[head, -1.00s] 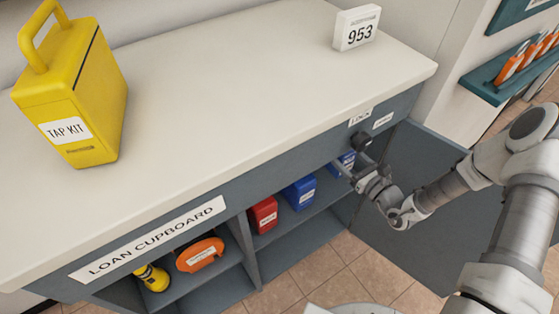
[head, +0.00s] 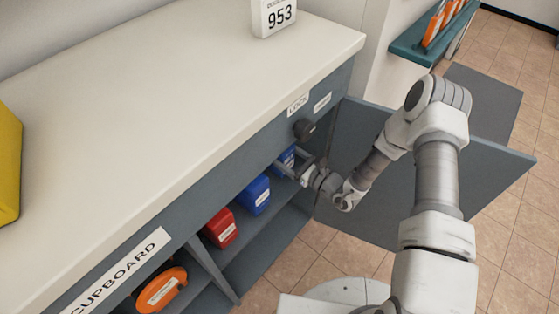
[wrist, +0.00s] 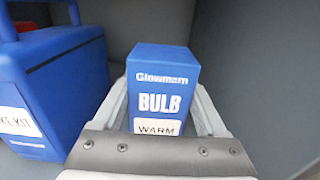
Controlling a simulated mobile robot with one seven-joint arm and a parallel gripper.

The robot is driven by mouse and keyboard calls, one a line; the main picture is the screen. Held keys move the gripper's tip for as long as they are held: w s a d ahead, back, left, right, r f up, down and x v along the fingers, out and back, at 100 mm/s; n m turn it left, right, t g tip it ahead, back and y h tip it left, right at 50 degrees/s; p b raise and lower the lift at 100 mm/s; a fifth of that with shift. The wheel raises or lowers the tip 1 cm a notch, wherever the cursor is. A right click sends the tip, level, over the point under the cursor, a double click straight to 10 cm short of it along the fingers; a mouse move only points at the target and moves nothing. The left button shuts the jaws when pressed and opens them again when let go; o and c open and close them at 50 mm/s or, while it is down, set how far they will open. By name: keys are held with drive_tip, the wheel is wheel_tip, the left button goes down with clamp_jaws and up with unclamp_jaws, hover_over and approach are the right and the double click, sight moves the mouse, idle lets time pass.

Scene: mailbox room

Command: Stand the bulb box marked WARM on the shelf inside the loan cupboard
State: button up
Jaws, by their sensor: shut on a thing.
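The blue bulb box marked WARM (wrist: 162,92) is upright between the fingers of my gripper (wrist: 165,105), which is shut on it. In the head view the box (head: 287,158) is at the right end of the open bay of the loan cupboard (head: 225,150), below the lock. My gripper (head: 292,170) reaches in from the front right. The box's base is hidden, so I cannot tell whether it touches the shelf (head: 262,236).
A blue kit case (wrist: 62,92) stands left of the box, also in the head view (head: 254,195). A black knob (head: 304,130) sits just above my gripper. The open door (head: 385,205) stands to the right.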

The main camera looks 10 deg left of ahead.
wheel_tip(320, 180, down, 3)
drive_tip(key=shift+r+b, duration=0.2)
drive_tip(key=shift+b, duration=0.2)
drive_tip(key=shift+r, duration=0.1)
drive_tip(key=o, duration=1.3)
drive_tip(key=shift+o, duration=0.2)
drive_tip(key=shift+s+d+p, duration=0.15)
drive_tip(key=shift+d+p, duration=0.15)
drive_tip(key=p+v, duration=0.2)
drive_tip(key=v, duration=0.9)
drive_tip(key=shift+p, duration=0.4)
